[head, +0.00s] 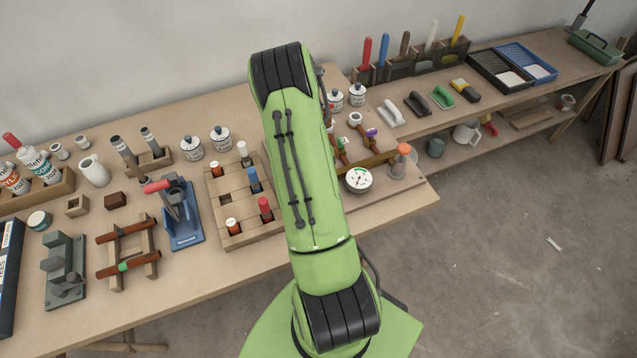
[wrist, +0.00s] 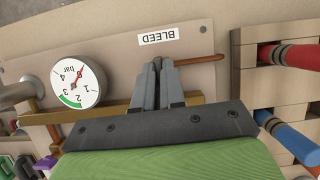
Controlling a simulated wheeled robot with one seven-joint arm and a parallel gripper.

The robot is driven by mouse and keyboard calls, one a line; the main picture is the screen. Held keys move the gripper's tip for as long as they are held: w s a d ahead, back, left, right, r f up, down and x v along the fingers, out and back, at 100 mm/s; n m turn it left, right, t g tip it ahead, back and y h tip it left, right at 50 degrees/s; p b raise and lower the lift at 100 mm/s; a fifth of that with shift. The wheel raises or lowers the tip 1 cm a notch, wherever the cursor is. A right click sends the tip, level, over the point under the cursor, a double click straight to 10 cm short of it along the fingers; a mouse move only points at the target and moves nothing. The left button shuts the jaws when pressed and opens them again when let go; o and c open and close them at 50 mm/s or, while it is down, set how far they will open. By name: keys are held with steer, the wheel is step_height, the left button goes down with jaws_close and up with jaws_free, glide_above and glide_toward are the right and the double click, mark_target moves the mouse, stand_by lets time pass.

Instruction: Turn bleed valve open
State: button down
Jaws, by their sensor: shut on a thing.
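In the wrist view, my gripper (wrist: 157,68) is shut at the brass-coloured bar (wrist: 112,111), just below the white BLEED label (wrist: 158,37). The fingertips are close together on a small part that they almost fully hide, in the bleed valve's place. I cannot make out its handle or its angle. A thin copper pipe (wrist: 205,59) runs out to the right of the fingers. A round gauge (wrist: 75,82) marked in bar, with a red needle, is to their left. In the head view, my arm hides the gripper and the valve; the gauge (head: 358,181) shows beside the arm.
In the wrist view, a wooden rack with red (wrist: 292,55) and blue (wrist: 290,140) cylinders stands close on the right. In the head view, an orange-topped grey post (head: 401,160) stands right of the gauge. Purple (head: 371,132) and green (head: 341,142) fittings lie behind it.

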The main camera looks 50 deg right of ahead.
steer(key=c, duration=1.2)
jaws_free()
steer(key=p+v, duration=0.2)
steer(key=v, duration=1.4)
steer(key=a+r+n+t+h, duration=0.2)
steer(key=a+r+n+t, duration=0.15)
steer(key=a+r, duration=1.1)
steer(key=s+a+t, duration=0.2)
steer(key=s+a, duration=0.2)
steer(key=a, duration=0.1)
steer(key=s+a+n+t, duration=0.1)
steer(key=s+a+t, duration=0.1)
steer(key=s+a, duration=0.2)
steer(key=s+a+n+t, duration=0.1)
steer(key=s+a+t, duration=0.1)
steer(key=a, duration=0.4)
steer(key=shift+s+a+n, duration=0.2)
steer(key=shift+s+n, duration=0.05)
steer(key=shift+s, duration=0.65)
